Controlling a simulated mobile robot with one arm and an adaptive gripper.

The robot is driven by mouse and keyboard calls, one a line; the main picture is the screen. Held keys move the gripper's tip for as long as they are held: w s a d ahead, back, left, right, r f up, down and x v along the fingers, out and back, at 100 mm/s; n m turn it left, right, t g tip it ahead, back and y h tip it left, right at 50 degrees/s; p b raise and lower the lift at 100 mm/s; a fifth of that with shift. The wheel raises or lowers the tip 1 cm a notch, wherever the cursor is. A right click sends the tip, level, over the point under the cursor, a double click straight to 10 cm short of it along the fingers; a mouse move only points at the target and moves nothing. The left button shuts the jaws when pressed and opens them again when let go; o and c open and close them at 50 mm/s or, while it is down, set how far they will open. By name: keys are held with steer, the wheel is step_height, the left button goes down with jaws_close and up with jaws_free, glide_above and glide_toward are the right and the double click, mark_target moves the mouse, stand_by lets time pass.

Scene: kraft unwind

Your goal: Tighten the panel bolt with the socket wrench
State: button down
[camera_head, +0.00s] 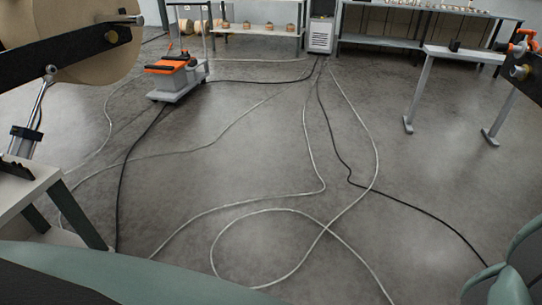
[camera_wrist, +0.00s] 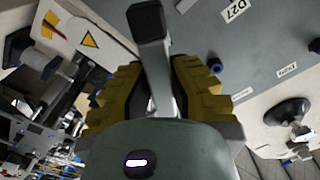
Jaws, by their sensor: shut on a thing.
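My gripper (camera_wrist: 165,88) shows in the wrist view with its two yellow-padded fingers closed from both sides on a tool, which I take to be the socket wrench. The wrench has a silver shaft (camera_wrist: 159,70) and a dark block-like end (camera_wrist: 147,22) that points up in the picture, beyond the fingertips. Its lower part is hidden behind my gripper. A grey panel (camera_wrist: 250,60) marked D27 lies behind and to the right. A small dark blue bolt-like head (camera_wrist: 214,66) shows near the right finger; I cannot tell whether it is the panel bolt. The head view does not show the wrench.
In the wrist view, a warning-marked plate (camera_wrist: 90,38) and clutter lie left, and a black round knob (camera_wrist: 287,111) lies right. In the head view, cables (camera_head: 322,230) cross the open floor. An orange-topped cart (camera_head: 180,80) and a grey stand (camera_head: 418,95) stand farther back.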

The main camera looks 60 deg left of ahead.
steer(key=shift+r+m+b, duration=0.15)
steer(key=shift+m+b, duration=0.3)
steer(key=shift+m, duration=0.65)
steer(key=shift+m+b, duration=0.5)
steer(key=shift+r+m, duration=0.1)
steer(key=shift+m, duration=0.5)
steer(key=shift+d+b, duration=0.1)
steer(key=shift+b, duration=0.3)
steer(key=shift+m+b, duration=0.55)
steer(key=shift+m, duration=0.65)
